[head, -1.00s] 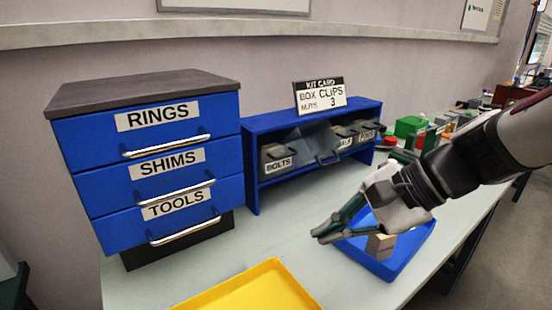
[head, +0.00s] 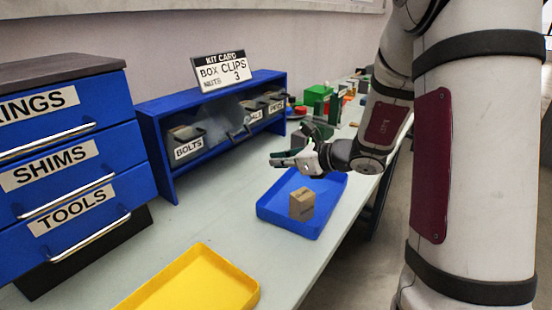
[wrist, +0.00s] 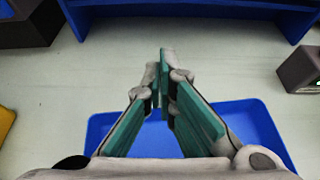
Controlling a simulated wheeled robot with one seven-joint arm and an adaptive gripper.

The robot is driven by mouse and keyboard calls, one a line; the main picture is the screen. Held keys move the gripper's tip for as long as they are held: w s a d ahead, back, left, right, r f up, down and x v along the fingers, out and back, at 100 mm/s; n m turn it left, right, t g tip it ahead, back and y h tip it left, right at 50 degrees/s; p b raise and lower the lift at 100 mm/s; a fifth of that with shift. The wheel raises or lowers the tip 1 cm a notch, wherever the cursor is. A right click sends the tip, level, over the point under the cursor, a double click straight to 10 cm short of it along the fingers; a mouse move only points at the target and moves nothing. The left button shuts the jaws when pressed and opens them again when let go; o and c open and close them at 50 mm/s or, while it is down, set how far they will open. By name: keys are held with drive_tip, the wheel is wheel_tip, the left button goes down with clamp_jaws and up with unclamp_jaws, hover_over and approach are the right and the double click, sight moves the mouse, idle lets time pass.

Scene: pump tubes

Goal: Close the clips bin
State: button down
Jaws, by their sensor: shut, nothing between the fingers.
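The blue shelf unit (head: 178,185) holds a row of small dark bins. One bin (head: 236,130), between the BOLTS bin (head: 187,143) and the bins at the right, is tipped forward, with its handle sticking out. Its label cannot be read, but it is the only bin that looks open. My gripper (head: 275,160) is in front of the shelf, over the far part of the blue tray, apart from the bins. Its green-padded fingers (wrist: 164,62) are together and empty in the wrist view, pointing toward the shelf's lower edge (wrist: 200,8). The bins are out of the wrist view.
A blue tray (head: 277,220) holding a tan box (head: 302,204) lies below my gripper. A yellow tray (head: 205,275) is nearer. A blue drawer cabinet (head: 75,160) stands at left. A kit card (head: 224,70) sits on the shelf. Counter between shelf and trays is clear.

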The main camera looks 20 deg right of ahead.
drive_tip(key=x, duration=0.7)
drive_tip(key=shift+b, duration=0.35)
drive_tip(key=shift+w+a+r+p, duration=0.2)
drive_tip(key=shift+w+a+r, duration=0.2)
drive_tip(key=shift+w+r, duration=0.3)
drive_tip(key=shift+w+a+r+p, duration=0.2)
drive_tip(key=shift+w+a+r, duration=0.2)
drive_tip(key=shift+r, duration=0.5)
drive_tip(key=shift+r+p, duration=0.2)
drive_tip(key=shift+p, duration=0.2)
drive_tip(key=shift+r+g+p, duration=0.2)
drive_tip(key=shift+g+p, duration=0.1)
drive_tip(key=shift+p, duration=0.25)
